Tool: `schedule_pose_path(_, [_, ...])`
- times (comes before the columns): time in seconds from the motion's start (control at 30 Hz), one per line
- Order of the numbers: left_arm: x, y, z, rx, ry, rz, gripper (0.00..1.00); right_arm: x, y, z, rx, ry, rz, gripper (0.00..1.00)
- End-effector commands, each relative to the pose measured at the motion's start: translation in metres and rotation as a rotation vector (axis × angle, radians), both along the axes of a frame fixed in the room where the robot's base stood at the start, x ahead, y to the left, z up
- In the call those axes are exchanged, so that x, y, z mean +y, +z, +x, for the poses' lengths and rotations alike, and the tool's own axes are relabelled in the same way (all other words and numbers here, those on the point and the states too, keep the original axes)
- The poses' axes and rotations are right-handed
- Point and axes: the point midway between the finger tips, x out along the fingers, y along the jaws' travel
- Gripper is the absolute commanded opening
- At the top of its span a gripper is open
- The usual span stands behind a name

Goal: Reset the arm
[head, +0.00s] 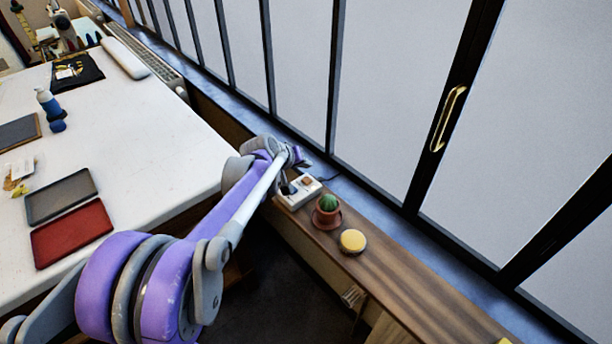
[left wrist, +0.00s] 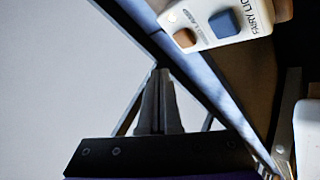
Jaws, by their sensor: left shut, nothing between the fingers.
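My left arm reaches from the lower left across the gap between the white table and the wooden ledge. My left gripper (head: 300,158) is at the far end of the arm, over the ledge by the window and close to a white switch box (head: 298,192). In the left wrist view its two fingers (left wrist: 158,100) are together with nothing between them. That view also shows the switch box (left wrist: 225,22), with a brown switch, a blue switch and partly cut-off lettering; the fingers are apart from it in the picture. My right gripper is not in view.
A potted cactus (head: 327,209) and a yellow round-topped object (head: 352,241) stand on the ledge (head: 420,285). The white table (head: 140,140) holds a red tray (head: 72,233), a grey tray (head: 61,195) and a blue bottle (head: 49,105). Black-framed window panes rise behind the ledge.

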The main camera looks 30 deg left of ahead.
Motion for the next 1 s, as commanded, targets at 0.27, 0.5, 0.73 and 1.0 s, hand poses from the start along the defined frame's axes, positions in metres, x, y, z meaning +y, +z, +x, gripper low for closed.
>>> schedule_pose_path(0.27, [0.000, 0.026, 0.001, -0.001, 0.001, 0.000, 0.00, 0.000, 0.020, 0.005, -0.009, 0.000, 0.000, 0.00])
schedule_pose_path(0.5, [0.000, 0.024, 0.000, 0.000, 0.000, 0.000, 0.00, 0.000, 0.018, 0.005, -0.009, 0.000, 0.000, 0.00])
schedule_pose_path(0.73, [-0.001, 0.024, -0.001, 0.001, -0.001, 0.002, 0.00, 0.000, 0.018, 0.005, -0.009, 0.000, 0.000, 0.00])
schedule_pose_path(1.0, [-0.057, 0.036, -0.073, 0.069, -0.114, 0.098, 0.00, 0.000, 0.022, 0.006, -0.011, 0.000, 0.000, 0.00])
